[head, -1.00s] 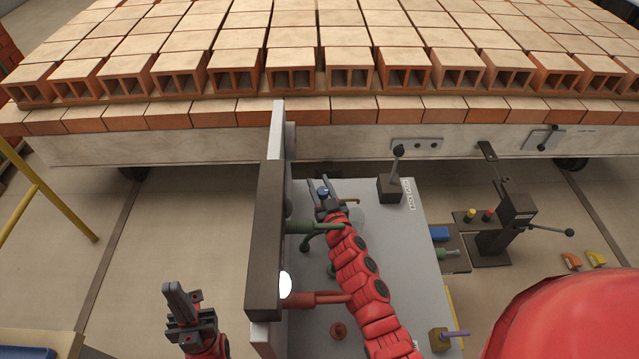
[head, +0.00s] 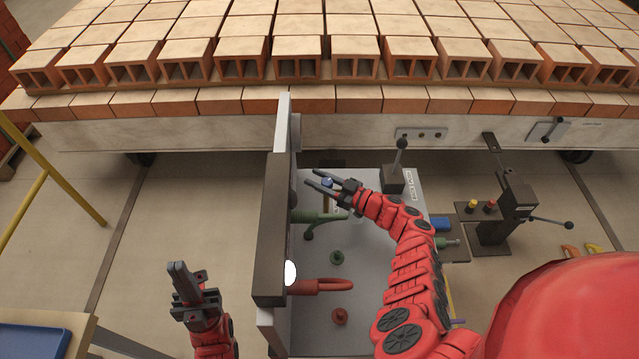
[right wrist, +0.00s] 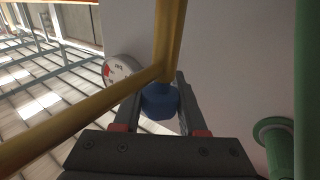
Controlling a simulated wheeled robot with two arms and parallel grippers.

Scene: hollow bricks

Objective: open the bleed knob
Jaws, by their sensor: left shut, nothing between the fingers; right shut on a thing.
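A small blue knob (head: 327,182) sits at the far end of the grey panel, by a brass-yellow pipe. In the right wrist view the blue knob (right wrist: 159,101) is between my two dark fingers, with the yellow pipe (right wrist: 172,40) crossing in front of it. My right gripper (head: 316,179) reaches in from the right and is shut on the blue knob. I cannot read a label naming it. My left gripper (head: 178,268) is shut and empty, pointing up, left of the dark upright panel.
A dark upright panel (head: 270,230) stands left of the grey panel (head: 375,225). Near my right arm are a green handle (head: 318,216), a red handle (head: 320,286) and a black lever (head: 401,155). A round gauge (right wrist: 122,70) is beside the knob. Stacked bricks (head: 300,62) are behind.

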